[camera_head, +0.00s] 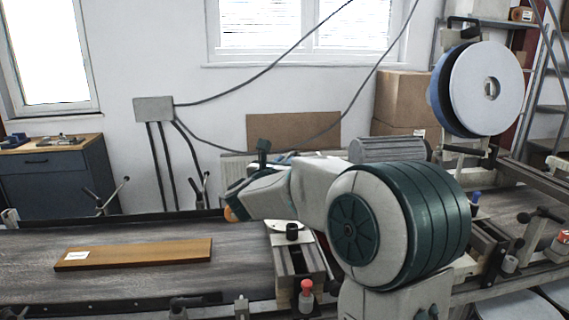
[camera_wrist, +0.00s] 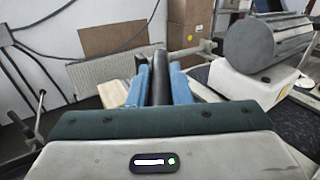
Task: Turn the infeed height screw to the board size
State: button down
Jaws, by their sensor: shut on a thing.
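A brown board (camera_head: 135,254) with a small white label (camera_head: 77,255) lies flat on the grey conveyor at the left; I cannot read the label. In the wrist view my gripper (camera_wrist: 160,82) has its blue fingers shut on either side of a dark upright cylinder (camera_wrist: 158,64), which looks like the height screw's handle. Its lower end is hidden behind my gripper body. In the head view my arm hides most of the fingers and the screw. No scale or height reading can be made out.
A grey ribbed motor (camera_head: 388,150) stands just right of my gripper, also seen in the wrist view (camera_wrist: 268,45). A red-topped knob (camera_head: 306,288) and clamps line the conveyor's near edge. A large white disc (camera_head: 486,88) rises at the right. The belt (camera_head: 40,291) around the board is clear.

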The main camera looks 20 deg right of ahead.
jog(key=shift+a+f+b, duration=0.1)
jog(key=shift+f+b, duration=0.05)
jog(key=shift+b, duration=0.3)
